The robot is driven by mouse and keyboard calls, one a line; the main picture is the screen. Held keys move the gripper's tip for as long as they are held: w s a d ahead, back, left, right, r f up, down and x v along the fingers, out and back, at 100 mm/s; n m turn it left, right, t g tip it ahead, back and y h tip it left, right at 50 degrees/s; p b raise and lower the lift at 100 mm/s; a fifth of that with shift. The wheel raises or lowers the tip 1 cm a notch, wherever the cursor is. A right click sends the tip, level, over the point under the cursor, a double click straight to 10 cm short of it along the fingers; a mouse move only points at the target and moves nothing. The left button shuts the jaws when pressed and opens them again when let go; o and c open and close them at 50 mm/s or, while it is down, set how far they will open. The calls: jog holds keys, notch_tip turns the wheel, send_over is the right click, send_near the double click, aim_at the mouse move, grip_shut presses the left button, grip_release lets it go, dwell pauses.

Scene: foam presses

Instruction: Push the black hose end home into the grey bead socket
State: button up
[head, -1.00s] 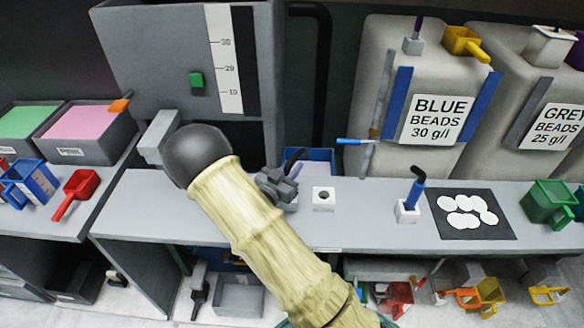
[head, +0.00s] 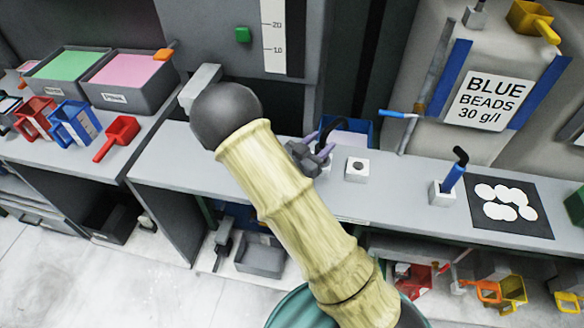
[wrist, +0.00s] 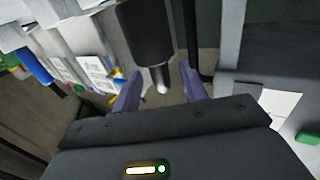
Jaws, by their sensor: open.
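My gripper (head: 318,146) is open above the grey bench, left of a white holed block; its purple fingers also show in the wrist view (wrist: 160,72). No contact with the fingers is clear. I cannot make out the grey bead socket in either current view.
The white holed block (head: 356,168) stands on the bench (head: 385,205). A blue lance (head: 454,176) stands in a white holder beside a black mat with white discs. The blue beads container (head: 440,60) is behind. A red scoop (head: 118,136) lies at the left.

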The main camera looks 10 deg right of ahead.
jog(key=b+v, duration=0.1)
jog(key=v, duration=1.2)
jog(key=shift+b, duration=0.4)
jog(key=w+d+r+n+g+y+p, duration=0.25)
jog(key=w+n+y, duration=0.2)
jog(key=y, duration=0.55)
jog(key=s+d+r+n+g+y+p, duration=0.1)
jog(key=s+d+r+n+g, duration=0.1)
jog(key=s, duration=0.6)
jog(key=s+d+r+n+g+y+p, duration=0.1)
jog(key=s+d+r+n+g+y, duration=0.1)
jog(key=s+d+g, duration=0.3)
jog(key=s+d+r+n, duration=0.1)
jog(key=s, duration=0.1)
jog(key=shift+s+d+p, duration=0.25)
jog(key=shift+s+p, duration=0.1)
jog(key=shift+r, duration=0.1)
